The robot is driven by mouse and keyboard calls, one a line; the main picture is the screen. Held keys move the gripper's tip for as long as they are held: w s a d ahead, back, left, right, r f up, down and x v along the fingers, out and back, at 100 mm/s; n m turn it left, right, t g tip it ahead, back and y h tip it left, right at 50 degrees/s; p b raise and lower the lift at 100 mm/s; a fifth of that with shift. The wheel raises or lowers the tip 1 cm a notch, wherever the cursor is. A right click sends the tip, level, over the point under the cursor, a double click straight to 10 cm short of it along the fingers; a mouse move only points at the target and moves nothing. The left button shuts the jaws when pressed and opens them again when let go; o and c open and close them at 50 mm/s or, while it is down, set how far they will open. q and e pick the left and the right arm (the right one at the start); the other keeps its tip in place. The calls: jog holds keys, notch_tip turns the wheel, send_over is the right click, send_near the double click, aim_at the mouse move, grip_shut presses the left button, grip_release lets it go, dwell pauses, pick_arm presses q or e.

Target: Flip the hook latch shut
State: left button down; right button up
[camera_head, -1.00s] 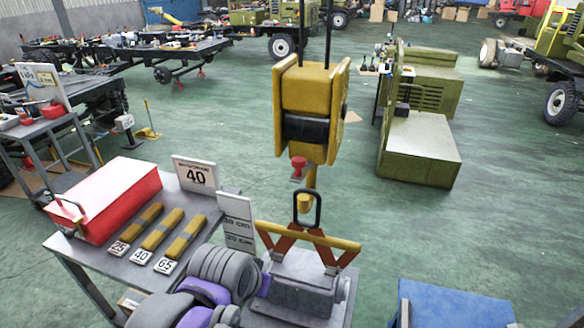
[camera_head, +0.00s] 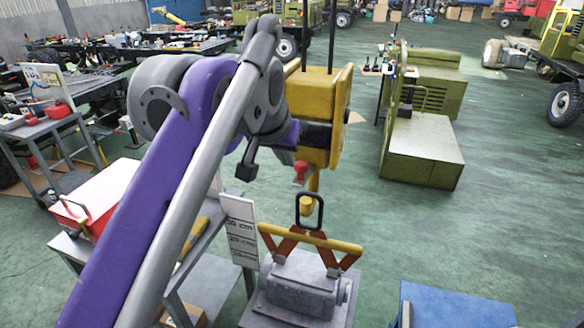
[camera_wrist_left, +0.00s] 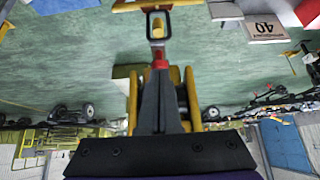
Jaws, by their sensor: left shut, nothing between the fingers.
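The yellow hook block (camera_head: 312,110) hangs in the middle of the head view. The small red latch (camera_head: 300,172) is at the top of the yellow hook (camera_head: 306,204), below the block; whether it closes the hook mouth I cannot tell. A black lifting ring (camera_head: 316,208) is at the hook. In the left wrist view the dark fingers of my left gripper (camera_wrist_left: 159,72) are together and empty, pointing at the red latch (camera_wrist_left: 160,64), which they overlap; contact is unclear. The hook (camera_wrist_left: 157,29) and ring are beyond. My right gripper is out of view.
Under the hook, a yellow-and-red lifting clamp (camera_head: 318,240) sits on a grey metal part (camera_head: 305,285). The side table with a red toolbox (camera_head: 108,192) is at the left, partly behind my arm. Green floor is free to the right of the hook.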

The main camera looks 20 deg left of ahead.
aim_at(298, 181)
pick_arm(q)
jog(key=x, duration=0.9)
jog(key=shift+w+f, duration=0.15)
jog(key=shift+f, duration=0.05)
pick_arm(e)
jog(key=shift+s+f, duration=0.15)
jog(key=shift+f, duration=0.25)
pick_arm(q)
jog(key=shift+f+b, duration=0.1)
jog(key=shift+b, duration=0.25)
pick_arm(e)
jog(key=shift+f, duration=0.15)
